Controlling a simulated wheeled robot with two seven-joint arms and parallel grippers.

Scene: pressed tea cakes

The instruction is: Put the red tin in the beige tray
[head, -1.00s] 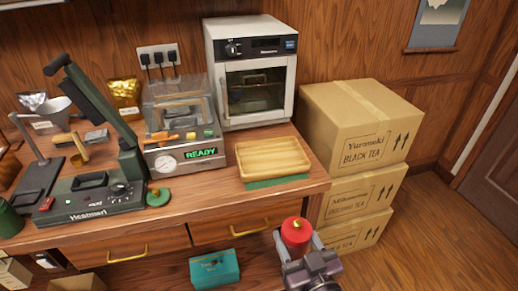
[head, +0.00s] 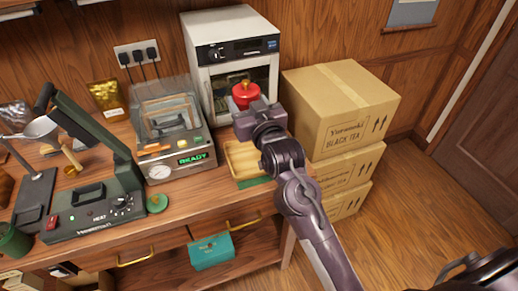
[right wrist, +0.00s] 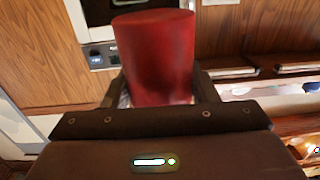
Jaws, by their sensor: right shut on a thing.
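The red tin (head: 246,95) with a gold knob is held by my right gripper (head: 248,104), above the beige tray and in front of the white oven. In the right wrist view the red tin (right wrist: 154,58) stands between the two fingers of my right gripper (right wrist: 155,92), which is shut on it. The beige tray (head: 240,166) lies on a green mat (head: 254,182) on the wooden counter; my right arm hides much of it. My left gripper is not in view.
The white oven (head: 232,50) stands behind the tray. The sealing machine (head: 178,150) with a READY display is to its left. Stacked tea cartons (head: 340,110) stand close on the right. A dark green heat press (head: 100,195) and a teal box (head: 211,251) are further left.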

